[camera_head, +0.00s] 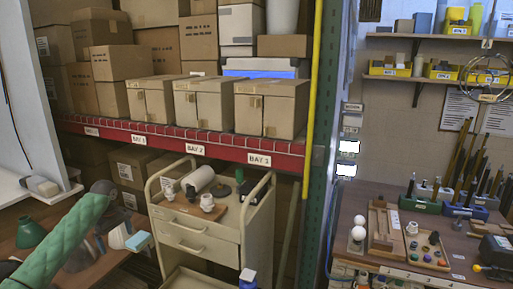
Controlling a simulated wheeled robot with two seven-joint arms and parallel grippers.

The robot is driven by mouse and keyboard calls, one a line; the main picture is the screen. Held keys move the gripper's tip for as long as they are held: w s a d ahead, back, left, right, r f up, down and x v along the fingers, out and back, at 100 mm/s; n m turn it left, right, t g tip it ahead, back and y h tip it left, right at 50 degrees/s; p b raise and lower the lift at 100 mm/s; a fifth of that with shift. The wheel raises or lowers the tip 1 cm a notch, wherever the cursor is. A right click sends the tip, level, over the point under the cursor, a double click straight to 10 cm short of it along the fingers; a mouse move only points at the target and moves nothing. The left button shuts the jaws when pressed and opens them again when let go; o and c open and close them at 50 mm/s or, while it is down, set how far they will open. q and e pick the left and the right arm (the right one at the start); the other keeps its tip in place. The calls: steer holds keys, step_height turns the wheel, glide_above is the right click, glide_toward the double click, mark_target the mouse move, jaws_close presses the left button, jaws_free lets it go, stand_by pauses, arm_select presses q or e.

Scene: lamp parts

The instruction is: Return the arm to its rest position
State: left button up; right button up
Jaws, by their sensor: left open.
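My left arm, in a green quilted sleeve, reaches in from the lower left over the brown table (25,262). Its grey wrist bends downward, and my left gripper (101,238) is low beside it, open, with nothing seen held. The fingers are small and hard to make out. A green cone-shaped shade (30,233) stands on the table left of the arm. A white cone-like piece (118,237) and a light blue block (138,241) are close to the right of the gripper; I cannot tell whether they touch it. My right gripper is not in view.
A cream drawer cart (203,243) with small parts on top stands right of the table. Behind is a red-edged shelf (190,138) full of cardboard boxes. A workbench (347,207) with trays and tools is at the right. A white ledge (20,187) borders the arm's left.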

arm_select(q)
steer(key=s+d+f+m+t, duration=0.1)
steer(key=s+d+f+m, duration=0.9)
steer(key=s+d+f, duration=1.15)
steer(key=s+d+m+t+h, duration=0.1)
steer(key=s+d+m, duration=0.1)
steer(key=s+d, duration=0.45)
steer(key=s+d+m, duration=0.1)
steer(key=s+d, duration=0.2)
steer(key=s, duration=0.6)
steer(key=s+r+m+t, duration=0.1)
steer(key=s+r, duration=0.2)
steer(key=s, duration=0.4)
steer(key=s+r+m+t, duration=0.1)
steer(key=s+r, duration=0.2)
steer(key=s, duration=0.4)
steer(key=s+d+f+g, duration=0.1)
steer(key=s+f, duration=0.1)
steer(key=f, duration=1.8)
steer(key=s+d+f+g, duration=0.1)
steer(key=s+f, duration=0.2)
steer(key=f, duration=1.8)
steer(key=shift+d+f+g, duration=0.3)
steer(key=shift+d, duration=0.05)
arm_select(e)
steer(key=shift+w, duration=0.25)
